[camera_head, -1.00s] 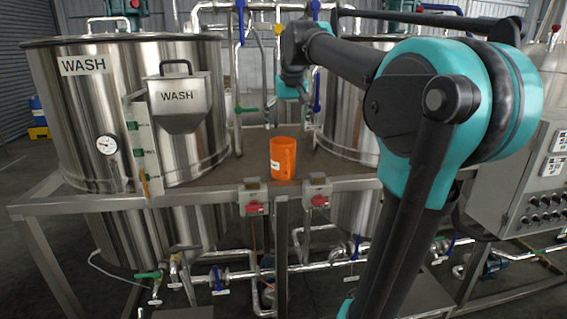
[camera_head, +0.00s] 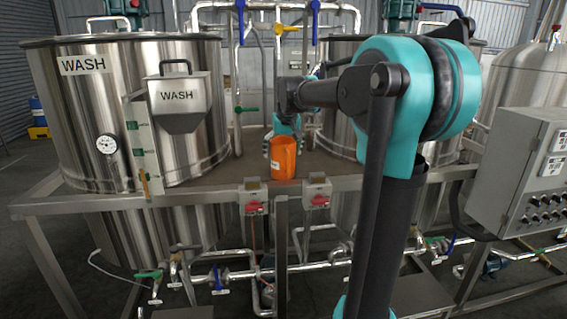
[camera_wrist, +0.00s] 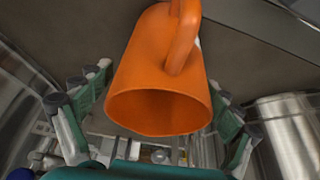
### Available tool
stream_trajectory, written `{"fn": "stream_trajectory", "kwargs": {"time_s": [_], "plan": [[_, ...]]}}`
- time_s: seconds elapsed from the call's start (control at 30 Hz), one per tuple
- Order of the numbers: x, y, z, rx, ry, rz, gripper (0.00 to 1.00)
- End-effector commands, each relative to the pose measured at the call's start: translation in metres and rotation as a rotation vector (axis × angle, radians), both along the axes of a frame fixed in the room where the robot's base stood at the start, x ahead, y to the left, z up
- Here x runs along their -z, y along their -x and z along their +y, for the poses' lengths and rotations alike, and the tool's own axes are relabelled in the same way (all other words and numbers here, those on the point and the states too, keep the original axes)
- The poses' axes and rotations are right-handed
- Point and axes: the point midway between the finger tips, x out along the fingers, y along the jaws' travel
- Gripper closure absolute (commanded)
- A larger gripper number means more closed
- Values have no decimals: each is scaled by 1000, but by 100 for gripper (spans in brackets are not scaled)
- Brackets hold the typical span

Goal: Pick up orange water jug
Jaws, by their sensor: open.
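The orange water jug (camera_head: 284,160) stands upright on the brown platform between the two tanks, with a small white label on its side. In the wrist view the orange jug (camera_wrist: 158,85) fills the middle, its open mouth toward the camera and its handle at the top. My gripper (camera_head: 284,143) is over the jug's top, with fingers beside it. In the wrist view my gripper (camera_wrist: 158,100) is open, one finger on each side of the jug. Whether the fingers touch the jug cannot be told.
A large steel tank (camera_head: 60,130) marked WASH stands at the left, and another steel tank (camera_head: 340,115) stands behind my arm. Red-handled boxes (camera_head: 254,197) sit on the platform's front rail (camera_head: 110,203). A grey control box (camera_head: 520,170) is at the right.

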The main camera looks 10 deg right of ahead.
Motion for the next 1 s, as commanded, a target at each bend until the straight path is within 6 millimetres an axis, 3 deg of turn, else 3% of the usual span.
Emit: {"fn": "stream_trajectory", "kwargs": {"time_s": [0.27, 0.7, 1.0], "plan": [[3, -1, 0, 0, 0, 0, 9], [3, -1, 0, 0, 0, 0, 64], [1, -1, 0, 0, 0, 0, 66]]}}
